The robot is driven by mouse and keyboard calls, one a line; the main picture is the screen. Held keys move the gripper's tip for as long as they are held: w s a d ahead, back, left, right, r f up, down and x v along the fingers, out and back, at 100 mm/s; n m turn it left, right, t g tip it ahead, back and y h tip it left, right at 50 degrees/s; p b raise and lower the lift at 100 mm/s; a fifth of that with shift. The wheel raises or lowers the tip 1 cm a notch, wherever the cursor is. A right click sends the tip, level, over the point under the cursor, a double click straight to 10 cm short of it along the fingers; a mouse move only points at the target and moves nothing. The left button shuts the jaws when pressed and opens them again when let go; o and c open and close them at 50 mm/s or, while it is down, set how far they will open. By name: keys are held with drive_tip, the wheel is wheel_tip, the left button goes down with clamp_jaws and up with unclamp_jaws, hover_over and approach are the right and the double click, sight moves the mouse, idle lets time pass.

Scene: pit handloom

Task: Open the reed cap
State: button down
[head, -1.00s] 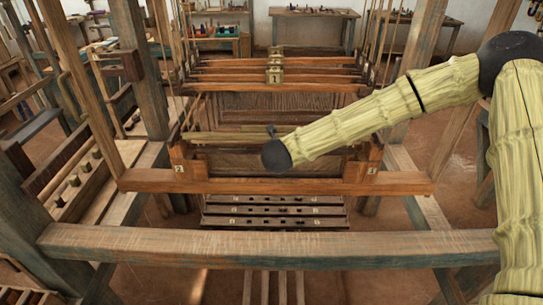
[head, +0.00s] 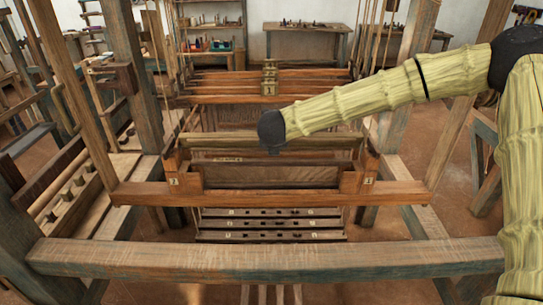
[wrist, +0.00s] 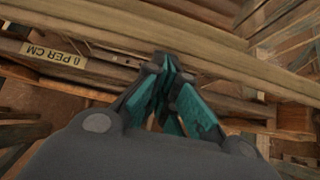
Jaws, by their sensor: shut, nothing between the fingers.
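The reed cap (head: 215,142) looks like the long pale wooden bar across the top of the batten frame, between two orange-brown end posts. A dark panel (head: 270,176) stands below it. In the wrist view a pale bar (wrist: 240,62), which looks like the cap, runs diagonally across the top. My gripper (wrist: 168,66) has its teal and grey fingers closed together, empty, with the tips close to this bar's edge. I cannot tell whether they touch. In the head view my wrist hides most of the gripper in front of the cap's middle.
A "PER CM" label (wrist: 53,53) sits on a darker bar beside the pale bar. The orange lower beam (head: 270,194) and a thick front beam (head: 270,258) lie nearer me. Loom posts (head: 133,75) stand at the sides. A workbench (head: 310,28) is far behind.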

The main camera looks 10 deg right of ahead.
drive_tip(key=shift+w+d+r+b, duration=0.1)
drive_tip(key=shift+w+r+b, duration=0.3)
drive_tip(key=shift+w, duration=0.25)
drive_tip(key=shift+w+d+r+b, duration=0.1)
drive_tip(key=shift+w+r+b, duration=0.3)
drive_tip(key=shift+w, duration=0.25)
drive_tip(key=shift+w+d+r+b, duration=0.1)
drive_tip(key=shift+w+r+b, duration=0.15)
drive_tip(key=shift+w, duration=0.25)
drive_tip(key=shift+w+d+r+b, duration=0.15)
drive_tip(key=shift+w+b, duration=0.1)
drive_tip(key=shift+w, duration=0.2)
drive_tip(key=shift+a, duration=0.1)
